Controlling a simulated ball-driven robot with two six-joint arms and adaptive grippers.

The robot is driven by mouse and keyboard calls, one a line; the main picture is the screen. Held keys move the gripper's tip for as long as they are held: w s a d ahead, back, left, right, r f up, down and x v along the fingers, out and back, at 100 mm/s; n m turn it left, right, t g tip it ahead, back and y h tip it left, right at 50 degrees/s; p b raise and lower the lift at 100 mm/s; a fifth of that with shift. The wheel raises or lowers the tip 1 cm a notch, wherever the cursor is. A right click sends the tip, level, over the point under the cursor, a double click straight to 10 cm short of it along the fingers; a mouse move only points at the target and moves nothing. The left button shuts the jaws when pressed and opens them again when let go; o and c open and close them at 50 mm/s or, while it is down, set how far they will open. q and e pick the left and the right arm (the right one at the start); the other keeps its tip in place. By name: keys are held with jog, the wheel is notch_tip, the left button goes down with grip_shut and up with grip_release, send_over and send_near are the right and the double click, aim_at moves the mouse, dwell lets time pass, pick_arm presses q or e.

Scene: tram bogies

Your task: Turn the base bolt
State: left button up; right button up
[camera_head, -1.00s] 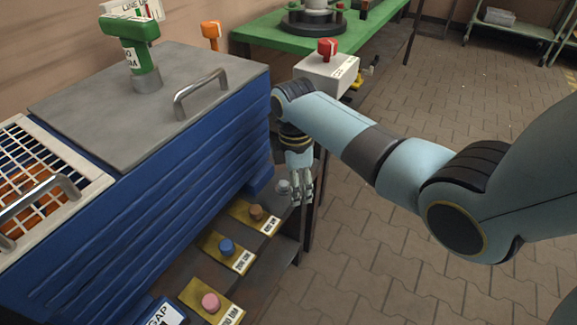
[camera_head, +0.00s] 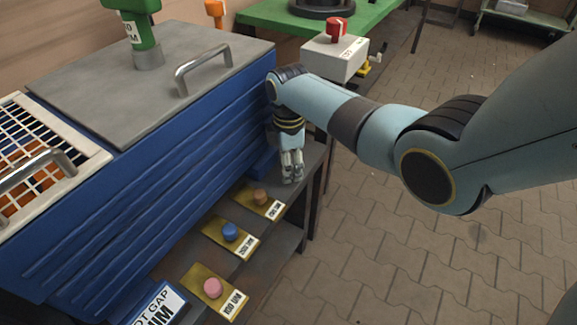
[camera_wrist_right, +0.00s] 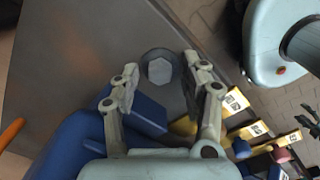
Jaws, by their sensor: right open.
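The base bolt shows in the right wrist view as a grey hexagonal head (camera_wrist_right: 159,68) on a darker round collar, set in a dark grey surface. My right gripper (camera_wrist_right: 159,82) is open, with one finger on each side of the bolt head in that view. I cannot tell whether either finger touches it. In the head view my right gripper (camera_head: 291,179) points down over the dark ledge beside the blue housing (camera_head: 170,165), and the bolt is hidden there. My left gripper is not in view.
Brass plates with a brown button (camera_head: 260,197), a blue button (camera_head: 230,231) and a pink button (camera_head: 212,287) line the ledge left of the gripper. A white box with a red knob (camera_head: 336,29) stands behind my arm.

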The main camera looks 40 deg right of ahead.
grip_shut()
dwell(0.3)
jog(key=shift+r, duration=0.1)
jog(key=shift+r+m+p, duration=0.1)
jog(key=shift+m+p, duration=0.7)
jog(key=shift+m, duration=0.2)
jog(key=shift+m+p, duration=0.75)
jog(key=shift+m, duration=0.45)
jog(key=shift+m+p, duration=0.8)
jog(key=shift+m, duration=1.8)
jog(key=shift+f, duration=0.2)
